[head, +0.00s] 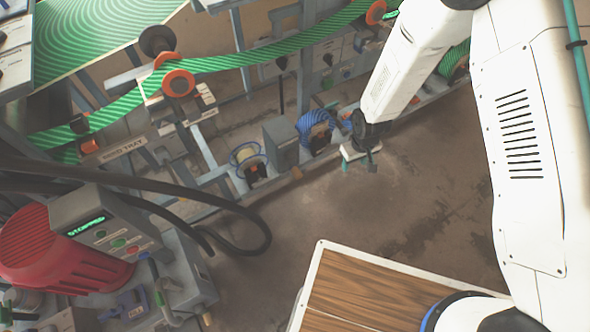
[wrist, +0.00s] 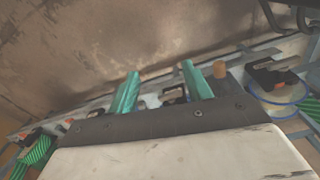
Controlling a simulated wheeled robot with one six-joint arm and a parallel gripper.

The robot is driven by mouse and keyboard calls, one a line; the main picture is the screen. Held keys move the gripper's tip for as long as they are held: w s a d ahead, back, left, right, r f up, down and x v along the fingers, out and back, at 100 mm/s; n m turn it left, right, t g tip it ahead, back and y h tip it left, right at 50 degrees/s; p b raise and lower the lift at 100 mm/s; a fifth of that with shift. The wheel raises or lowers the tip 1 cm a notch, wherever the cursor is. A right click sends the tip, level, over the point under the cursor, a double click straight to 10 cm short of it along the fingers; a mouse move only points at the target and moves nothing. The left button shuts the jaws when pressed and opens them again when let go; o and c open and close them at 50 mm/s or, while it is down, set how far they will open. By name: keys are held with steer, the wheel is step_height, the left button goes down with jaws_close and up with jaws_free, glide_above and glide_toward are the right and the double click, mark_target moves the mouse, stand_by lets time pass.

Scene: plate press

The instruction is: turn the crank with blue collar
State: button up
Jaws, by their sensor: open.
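My gripper (head: 359,162) hangs above the floor, right of the low machine rail in the head view. In the wrist view its two teal fingers (wrist: 160,70) are apart, with nothing held between them. No crank with a blue collar can be made out for certain. A blue striped coil (head: 315,124) sits on the rail just left of my gripper. A spool with a blue rim (head: 240,152) is further left; a blue-rimmed spool also shows at the right of the wrist view (wrist: 282,112). Parts behind the fingers are partly hidden.
A grey box (head: 281,143) stands between the spool and the coil. A green striped web (head: 235,63) runs above over orange rollers. Bare floor (head: 430,195) lies in the middle.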

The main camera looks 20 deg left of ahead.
steer(key=s+a+f+n+t+y, duration=0.1)
steer(key=a+f, duration=0.2)
steer(key=f, duration=0.7)
steer(key=s+a+f+n+t+y, duration=0.15)
steer(key=a+f, duration=0.25)
steer(key=f, duration=0.6)
steer(key=n+t+y, duration=0.4)
steer(key=t+y, duration=0.5)
steer(key=y, duration=0.2)
glide_toward(294, 170)
steer(key=w+a, duration=0.1)
steer(key=w+a+f, duration=0.1)
steer(key=shift+w+f, duration=0.25)
steer(key=shift+w, duration=0.05)
steer(key=shift+w+a+r, duration=0.1)
steer(key=shift+w+a, duration=0.1)
steer(key=x, duration=0.7)
jaws_close()
